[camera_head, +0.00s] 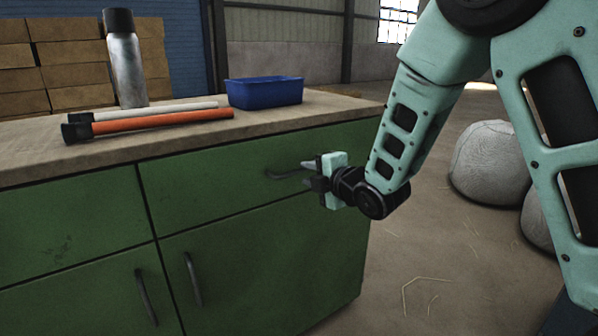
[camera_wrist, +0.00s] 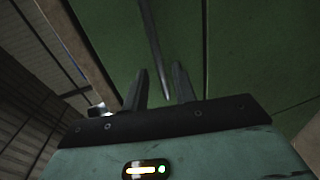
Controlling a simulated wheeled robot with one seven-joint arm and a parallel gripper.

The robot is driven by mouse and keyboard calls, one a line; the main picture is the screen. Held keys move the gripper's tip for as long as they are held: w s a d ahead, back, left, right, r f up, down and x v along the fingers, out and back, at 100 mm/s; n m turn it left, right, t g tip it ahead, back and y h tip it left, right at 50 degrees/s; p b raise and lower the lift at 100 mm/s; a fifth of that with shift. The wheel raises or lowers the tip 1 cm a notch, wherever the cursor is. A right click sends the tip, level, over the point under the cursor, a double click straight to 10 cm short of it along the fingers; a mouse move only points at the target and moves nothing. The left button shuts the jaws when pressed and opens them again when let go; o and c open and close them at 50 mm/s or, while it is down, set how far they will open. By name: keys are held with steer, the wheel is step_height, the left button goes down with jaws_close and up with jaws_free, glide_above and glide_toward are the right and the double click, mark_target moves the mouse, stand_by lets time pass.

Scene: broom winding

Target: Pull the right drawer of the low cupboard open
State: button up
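The low green cupboard (camera_head: 75,245) has a right drawer (camera_head: 205,185) whose front is flush with the cupboard face, so it is closed. The drawer's dark bar handle (camera_head: 283,175) runs sideways near the middle of its front. My gripper (camera_head: 306,174) is at the right end of this handle, with its fingers apart, one above and one below. In the wrist view, the handle (camera_wrist: 152,45) runs down between the two open fingers (camera_wrist: 161,72). Neither finger clearly touches it. The handle's right end is partly hidden by my gripper.
On the worktop (camera_head: 330,108) stand a metal bottle (camera_head: 125,70) and a blue bin (camera_head: 265,92), beside an orange rod (camera_head: 165,121) and a white rod (camera_head: 170,108). Lower doors have upright handles (camera_head: 193,279).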

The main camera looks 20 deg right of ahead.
mark_target(300, 172)
steer(key=x, duration=0.4)
steer(key=shift+w+a, duration=0.15)
steer(key=shift+w, duration=0.25)
jaws_close()
steer(key=shift+s+f, duration=0.1)
steer(key=shift+s, duration=0.05)
